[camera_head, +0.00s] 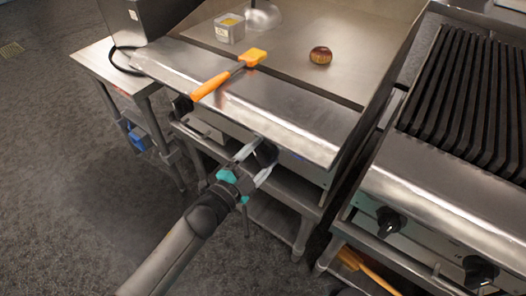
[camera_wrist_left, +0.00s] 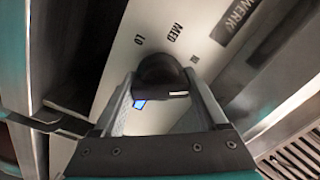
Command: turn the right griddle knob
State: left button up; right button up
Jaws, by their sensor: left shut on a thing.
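The right griddle knob (camera_wrist_left: 160,72) is black and round. It sits on a pale front panel marked LO, MED and HI in the left wrist view. My left gripper (camera_wrist_left: 158,88) has one finger on each side of the knob and is shut on it. In the head view my left gripper (camera_head: 260,163) reaches the griddle's front panel from below, and the dark knob (camera_head: 266,152) shows partly between its fingers. The griddle (camera_head: 290,60) has a flat steel top. My right gripper is not in view.
An orange-handled brush (camera_head: 212,84) lies across the griddle's front ledge. A small clear container (camera_head: 229,30) and a round reddish item (camera_head: 321,55) are on the plate. A ribbed grill (camera_head: 465,95) with black knobs (camera_head: 389,222) stands right. Open floor lies at left front.

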pick_arm(q)
jog(key=m, duration=0.4)
jog(key=shift+m, duration=1.3)
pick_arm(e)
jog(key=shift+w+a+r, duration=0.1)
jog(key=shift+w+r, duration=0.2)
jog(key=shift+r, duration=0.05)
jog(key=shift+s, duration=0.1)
pick_arm(q)
jog(key=o, duration=1.3)
